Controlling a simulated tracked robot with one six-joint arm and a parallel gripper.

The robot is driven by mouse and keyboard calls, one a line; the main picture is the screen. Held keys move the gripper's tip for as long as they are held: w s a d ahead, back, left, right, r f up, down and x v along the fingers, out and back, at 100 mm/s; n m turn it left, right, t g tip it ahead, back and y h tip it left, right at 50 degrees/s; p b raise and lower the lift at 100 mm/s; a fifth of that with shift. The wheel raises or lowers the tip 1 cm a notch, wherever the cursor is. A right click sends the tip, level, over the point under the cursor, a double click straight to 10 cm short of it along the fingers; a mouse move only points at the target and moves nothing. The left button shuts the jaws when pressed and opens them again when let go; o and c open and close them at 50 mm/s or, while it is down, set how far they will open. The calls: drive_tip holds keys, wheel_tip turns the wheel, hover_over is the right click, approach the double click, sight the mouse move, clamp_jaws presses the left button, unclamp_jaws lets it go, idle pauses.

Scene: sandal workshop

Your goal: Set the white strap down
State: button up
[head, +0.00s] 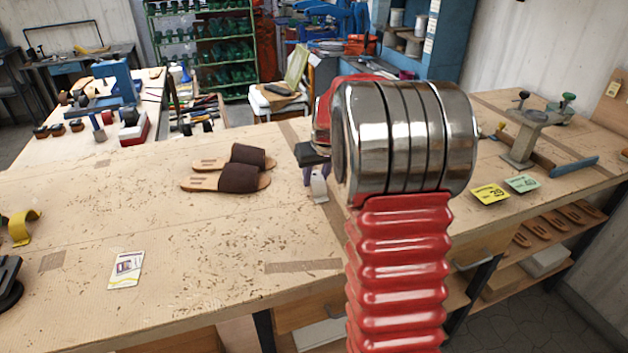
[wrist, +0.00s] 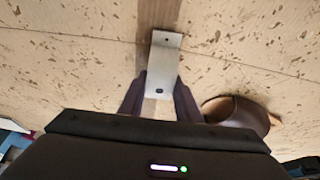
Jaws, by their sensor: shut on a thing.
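In the wrist view, the white strap (wrist: 164,62) stands out past the dark fingertips, over the bench top. My gripper (wrist: 161,84) is shut on it, with one finger on each side. In the head view my gripper (head: 312,174) is partly hidden by my arm, and only the strap's lower part shows. I cannot tell whether the strap touches the bench.
Two brown-strapped sandals (head: 241,178) lie just left of my gripper; one dark sandal strap (wrist: 236,112) shows close by in the wrist view. A yellow strap (head: 22,229) and a card (head: 126,270) lie farther left. Number tags (head: 490,194) and a metal stand (head: 524,138) are at right. The front middle is clear.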

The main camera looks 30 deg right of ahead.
sight(316, 177)
wheel_tip(316, 177, up, 10)
drive_tip(key=shift+f, duration=0.15)
idle(0.3)
drive_tip(key=shift+s, duration=0.15)
idle(0.5)
